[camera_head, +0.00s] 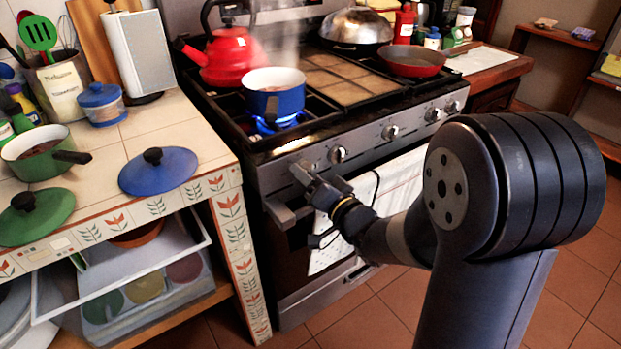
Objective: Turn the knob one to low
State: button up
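The stove's front panel (362,140) carries a row of round metal knobs. My gripper (303,173) is at the left end of this panel, where its tips cover the leftmost knob position. I take this covered spot to be knob one, but its angle is hidden. The tips look to be at or very near the panel; whether they grip the knob is too small to tell. A clear knob (338,154) sits just right of my gripper. A blue flame (272,122) burns under the blue pot (273,95) on the front left burner.
A red kettle (228,60) steams at the back left, and a red pan (411,61) sits on the right. A white towel (398,180) hangs on the oven door beside my arm. The tiled counter (105,150) with a blue lid (158,171) stands left. Floor is clear at front.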

jog(key=c, duration=0.9)
jog(key=shift+c, duration=0.2)
jog(key=shift+f, duration=0.1)
jog(key=n+b, duration=0.3)
jog(key=shift+f+n+b, duration=0.25)
jog(key=shift+n+b, duration=0.1)
jog(key=shift+n, duration=0.05)
jog(key=n+b, duration=0.3)
jog(key=n, duration=0.1)
jog(key=shift+n, duration=0.3)
jog(key=n+b, duration=0.4)
jog(key=n, duration=0.1)
jog(key=shift+d+f, duration=0.1)
jog(key=shift+w+n+b, duration=0.1)
jog(key=shift+n+b, duration=1.05)
jog(key=shift+n, duration=1.05)
